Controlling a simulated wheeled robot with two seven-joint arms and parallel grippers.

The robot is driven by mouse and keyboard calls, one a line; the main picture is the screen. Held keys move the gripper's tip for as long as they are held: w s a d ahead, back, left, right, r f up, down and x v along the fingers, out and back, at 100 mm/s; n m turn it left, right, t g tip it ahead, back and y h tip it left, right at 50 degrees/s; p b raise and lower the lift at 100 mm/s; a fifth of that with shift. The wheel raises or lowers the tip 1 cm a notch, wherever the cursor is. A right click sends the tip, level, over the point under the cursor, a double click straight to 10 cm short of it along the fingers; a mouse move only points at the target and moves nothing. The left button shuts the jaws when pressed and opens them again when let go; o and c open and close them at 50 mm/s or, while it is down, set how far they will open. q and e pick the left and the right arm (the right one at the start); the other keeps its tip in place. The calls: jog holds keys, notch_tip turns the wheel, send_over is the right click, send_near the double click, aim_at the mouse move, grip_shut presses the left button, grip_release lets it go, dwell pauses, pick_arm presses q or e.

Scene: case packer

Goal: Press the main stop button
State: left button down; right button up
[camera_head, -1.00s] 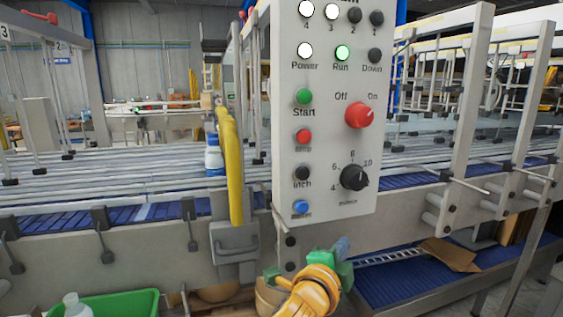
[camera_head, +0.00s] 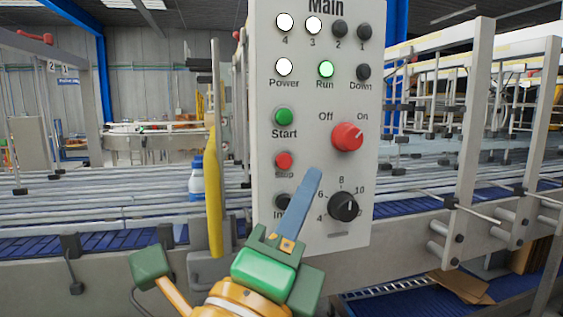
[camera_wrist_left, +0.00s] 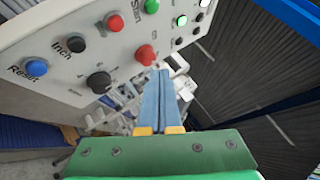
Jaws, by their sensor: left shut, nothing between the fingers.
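The red Stop button (camera_head: 284,160) is on the grey Main control panel (camera_head: 310,235), below the green Start button (camera_head: 284,117). My left gripper (camera_head: 315,172) is shut and empty, with its blue fingers pointing up in front of the panel. In the head view its tips are to the right of the Stop button and a little below it. In the left wrist view the closed fingers (camera_wrist_left: 164,75) show beside the panel, and the red Stop button (camera_wrist_left: 115,23) is up and left of the tips. I cannot tell any contact. My right gripper is not in view.
The red Off/On knob (camera_head: 348,137) and the black speed dial (camera_head: 343,206) are close to the fingertips. A yellow bar (camera_head: 214,190) stands left of the panel.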

pick_arm(q)
jog(key=w+a, duration=0.1)
jog(key=w, duration=0.4)
jog(key=w+a, duration=0.1)
jog(key=w, duration=0.2)
jog(key=shift+w+a, duration=0.3)
dwell(1.7)
jog(key=shift+w+a+p, duration=0.15)
jog(key=shift+w+p, duration=0.2)
jog(key=shift+w, duration=0.05)
jog(key=shift+w+a, duration=0.15)
jog(key=shift+w, duration=0.3)
dwell(0.7)
dwell(0.3)
jog(key=shift+s+d, duration=0.25)
jog(key=shift+s, duration=0.55)
jog(key=s, duration=0.1)
jog(key=s+d, duration=0.1)
jog(key=s, duration=0.2)
jog(key=shift+s+d, duration=0.3)
jog(key=shift+s, duration=0.1)
